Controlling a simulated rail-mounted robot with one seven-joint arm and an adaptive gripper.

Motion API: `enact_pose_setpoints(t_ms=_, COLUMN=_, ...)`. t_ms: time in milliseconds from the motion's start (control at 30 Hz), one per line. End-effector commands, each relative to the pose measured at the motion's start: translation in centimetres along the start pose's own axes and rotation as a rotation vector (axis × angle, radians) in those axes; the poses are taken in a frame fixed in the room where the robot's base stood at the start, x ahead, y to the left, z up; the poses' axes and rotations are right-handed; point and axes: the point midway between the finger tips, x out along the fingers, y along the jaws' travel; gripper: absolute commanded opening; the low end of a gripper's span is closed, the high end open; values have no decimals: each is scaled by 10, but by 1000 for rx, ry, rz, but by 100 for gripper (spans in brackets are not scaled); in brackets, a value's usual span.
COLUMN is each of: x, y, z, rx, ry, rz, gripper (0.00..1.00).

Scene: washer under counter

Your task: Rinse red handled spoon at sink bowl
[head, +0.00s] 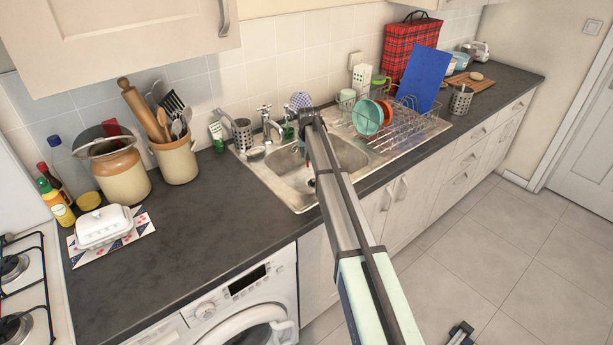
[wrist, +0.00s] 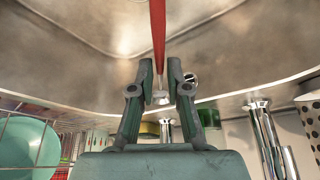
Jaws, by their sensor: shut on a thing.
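The red-handled spoon (wrist: 158,38) shows in the wrist view. Its red handle runs up the picture from between the fingers, and a short metal part shows at the grip. My gripper (wrist: 160,92) is shut on it. In the head view my gripper (head: 306,118) is at the sink, toward its back edge, with my arm reaching across the front. The spoon is mostly hidden there. The steel sink bowl (head: 283,168) lies below and beside my gripper; its curved steel surface (wrist: 70,70) fills the upper wrist view.
The tap (head: 268,122) stands behind the bowl, left of my gripper; tap parts (wrist: 264,135) also show in the wrist view. A dish rack (head: 395,130) with plates is close on the right. A perforated utensil holder (head: 242,134) stands left.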

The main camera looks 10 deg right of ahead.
Motion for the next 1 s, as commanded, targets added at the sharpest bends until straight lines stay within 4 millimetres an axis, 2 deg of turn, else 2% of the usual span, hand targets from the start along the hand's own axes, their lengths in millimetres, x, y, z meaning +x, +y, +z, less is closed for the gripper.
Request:
enact_pose_setpoints(t_ms=733, x=-52, y=0, z=-22, rx=0, ry=2, rz=0, gripper=0)
enact_pose_setpoints(t_ms=1000, x=-59, y=0, z=-25, rx=0, ry=1, rz=0, gripper=0)
